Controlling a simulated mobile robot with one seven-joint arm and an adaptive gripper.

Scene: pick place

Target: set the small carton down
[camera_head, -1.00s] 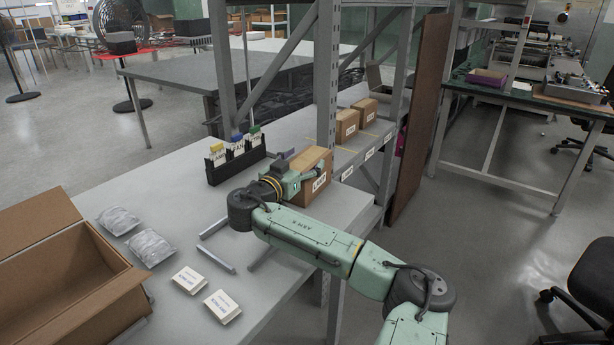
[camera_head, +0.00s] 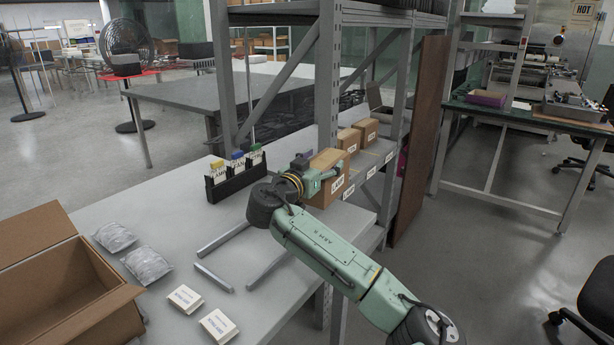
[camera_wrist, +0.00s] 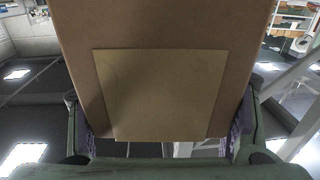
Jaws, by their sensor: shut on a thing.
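The small carton (camera_head: 327,159) is a brown box with a white label, near the shelf post at the table's right end. My gripper (camera_head: 318,178) is shut on it from the left and front. In the wrist view the carton (camera_wrist: 155,28) fills the middle, with a paler square patch facing the camera, and the jaws of my gripper (camera_wrist: 165,135) press on both its sides. I cannot tell whether its underside touches the surface below.
Two brown cartons (camera_head: 365,131) stand on the labelled shelf (camera_head: 372,160) behind the post (camera_head: 328,75). A black holder (camera_head: 240,178) with colored-top packs, metal bars (camera_head: 213,278), white boxes (camera_head: 217,327), grey pouches (camera_head: 148,264) and an open box (camera_head: 118,300) occupy the table.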

